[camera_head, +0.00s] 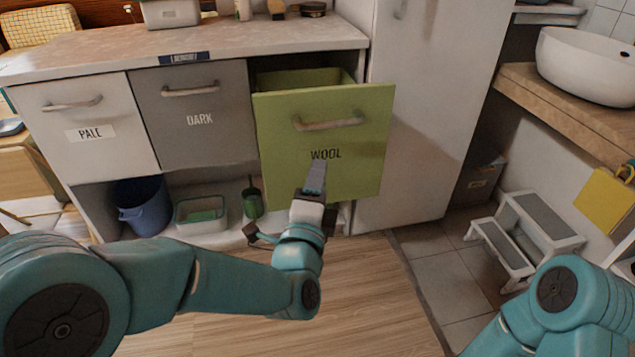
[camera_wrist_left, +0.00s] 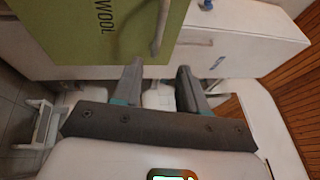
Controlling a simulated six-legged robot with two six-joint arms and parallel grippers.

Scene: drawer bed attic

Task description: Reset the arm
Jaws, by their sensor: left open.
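My left gripper (camera_head: 314,180) is in front of the lower part of the green WOOL drawer (camera_head: 358,160), which is pulled out from the counter. In the left wrist view the gripper (camera_wrist_left: 158,88) has its two fingers apart with nothing between them. The drawer front (camera_wrist_left: 82,35) and its handle (camera_wrist_left: 160,25) show beyond the fingers there. The handle (camera_head: 328,123) is above the gripper in the head view, and the gripper is not on it. My left arm reaches in from the left. Part of my right arm (camera_head: 555,300) shows at the lower right; its gripper is out of view.
The PALE (camera_head: 85,135) and DARK (camera_head: 200,135) fronts are shut. A blue bucket (camera_head: 143,207) and a tub (camera_head: 201,214) stand under the counter. A white step stool (camera_head: 525,235) stands right, below the basin (camera_head: 588,65). The wooden floor (camera_head: 365,290) ahead is clear.

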